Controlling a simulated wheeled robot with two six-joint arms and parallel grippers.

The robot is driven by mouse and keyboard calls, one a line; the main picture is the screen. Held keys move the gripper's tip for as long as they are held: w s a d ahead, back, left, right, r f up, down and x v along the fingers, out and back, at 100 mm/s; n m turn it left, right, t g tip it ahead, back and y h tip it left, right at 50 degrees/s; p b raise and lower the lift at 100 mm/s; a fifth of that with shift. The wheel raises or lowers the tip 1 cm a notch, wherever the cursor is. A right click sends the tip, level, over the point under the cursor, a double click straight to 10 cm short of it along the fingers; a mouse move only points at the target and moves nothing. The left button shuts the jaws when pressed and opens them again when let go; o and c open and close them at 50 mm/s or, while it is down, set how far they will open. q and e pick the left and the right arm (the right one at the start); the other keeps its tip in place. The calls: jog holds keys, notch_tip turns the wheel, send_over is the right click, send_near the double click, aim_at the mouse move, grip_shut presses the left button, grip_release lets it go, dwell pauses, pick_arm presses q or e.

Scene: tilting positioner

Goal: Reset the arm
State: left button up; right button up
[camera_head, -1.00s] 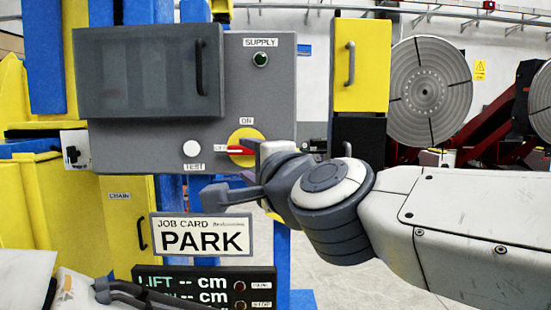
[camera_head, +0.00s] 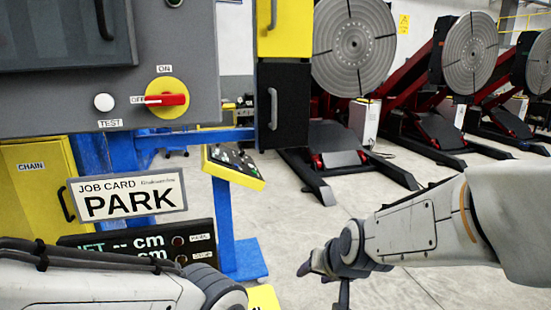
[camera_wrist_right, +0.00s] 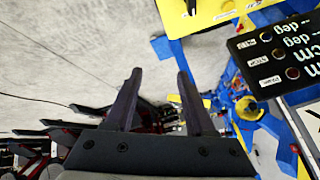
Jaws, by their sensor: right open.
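My right arm (camera_head: 420,225) reaches in from the right in the head view. Its gripper (camera_head: 325,282) hangs low over the floor, well right of and below the control panel, touching nothing. In the right wrist view the two dark fingers (camera_wrist_right: 158,78) are apart with nothing between them. My left arm (camera_head: 130,283) crosses the lower left of the head view; its gripper is not seen. The grey panel (camera_head: 225,70) carries a red rotary switch (camera_head: 168,100) on a yellow disc, its handle level and beside OFF. A white TEST button (camera_head: 104,102) sits left of it.
A PARK job card (camera_head: 130,195) hangs below the panel, above a black display (camera_head: 195,240). A tilted yellow pendant (camera_head: 235,165) stands on a blue post. Red positioners with round plates (camera_head: 353,45) stand behind. Floor around the right gripper is clear.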

jog(key=s+d+f+n+g+h, duration=0.2)
jog(key=s+d+f+g, duration=0.2)
jog(key=s+d+f, duration=0.6)
jog(key=s+a+f+n+g+b, duration=0.2)
jog(key=s+a+n+b, duration=0.5)
jog(key=s+a, duration=0.6)
jog(key=b, duration=0.2)
jog(key=shift+a+f+g+y+b, duration=0.2)
jog(key=shift+f+g+y+b, duration=0.1)
jog(key=shift+g+b, duration=0.1)
jog(key=shift+s, duration=0.1)
